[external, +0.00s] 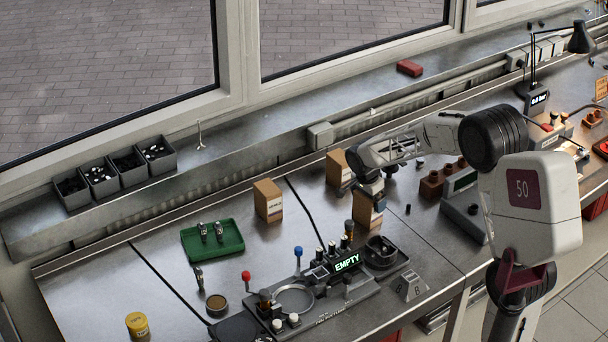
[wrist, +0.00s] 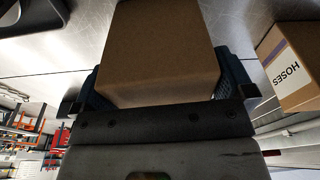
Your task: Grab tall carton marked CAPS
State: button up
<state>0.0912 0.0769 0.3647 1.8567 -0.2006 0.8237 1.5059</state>
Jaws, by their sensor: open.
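A tall brown carton (external: 366,212) stands on the metal bench under my gripper (external: 370,190). In the wrist view this carton (wrist: 160,50) fills the space between my two open fingers (wrist: 160,88). Its label is too small to read in the external view, and the wrist view shows only plain cardboard, so I cannot tell whether it is marked CAPS. A second carton marked HOSES (wrist: 292,68) stands to the right in the wrist view. Two other cartons stand nearby in the external view, one just behind my gripper (external: 337,168) and one farther left (external: 268,200); their labels are unreadable.
A fixture with an EMPTY display (external: 347,263) and upright knobs lies in front of the carton. A green tray (external: 200,245) with metal parts lies left. A grey block with brown pieces (external: 440,180) stands right. Bare bench lies between the left carton and the fixture.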

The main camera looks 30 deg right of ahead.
jog(key=shift+d+f, duration=0.1)
jog(key=shift+f, duration=0.55)
jog(key=shift+c, duration=0.5)
jog(key=c, duration=0.7)
